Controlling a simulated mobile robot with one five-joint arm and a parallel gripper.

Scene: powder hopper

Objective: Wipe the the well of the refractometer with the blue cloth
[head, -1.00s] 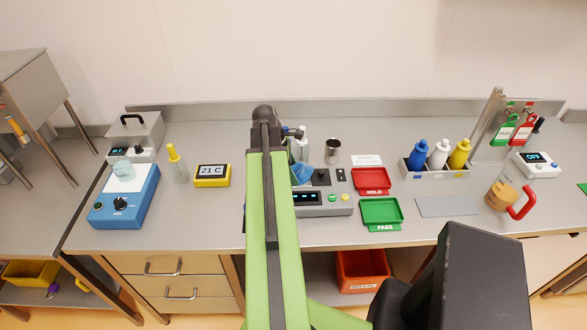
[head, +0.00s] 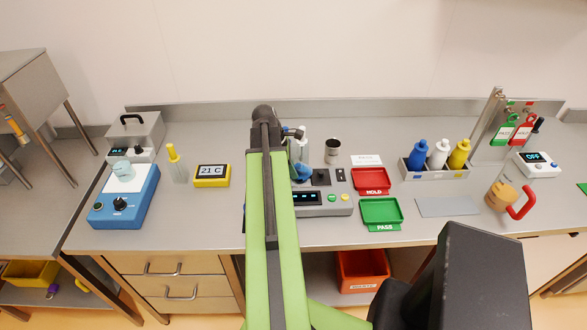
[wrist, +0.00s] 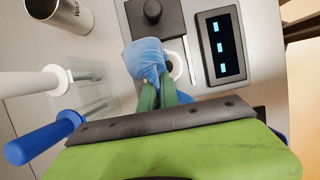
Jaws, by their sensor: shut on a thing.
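The refractometer is the grey instrument (head: 320,210) with a dark display and buttons, right of my arm in the head view. In the wrist view its display (wrist: 222,46) is lit and its well (wrist: 174,66) shows as a pale ring with a dark centre. My gripper (wrist: 162,92) is shut on the crumpled blue cloth (wrist: 145,58). The cloth is right beside the well and overlaps its left edge; I cannot tell whether it touches the surface. The cloth (head: 301,172) is partly hidden by my arm in the head view.
A black knob (wrist: 152,12) stands close to the cloth. A steel cup (head: 333,151), the red HOLD tray (head: 371,192) and the green PASS tray (head: 366,222) are nearby. White-handled (wrist: 35,82) and blue-handled (wrist: 40,140) tools stand close to my gripper.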

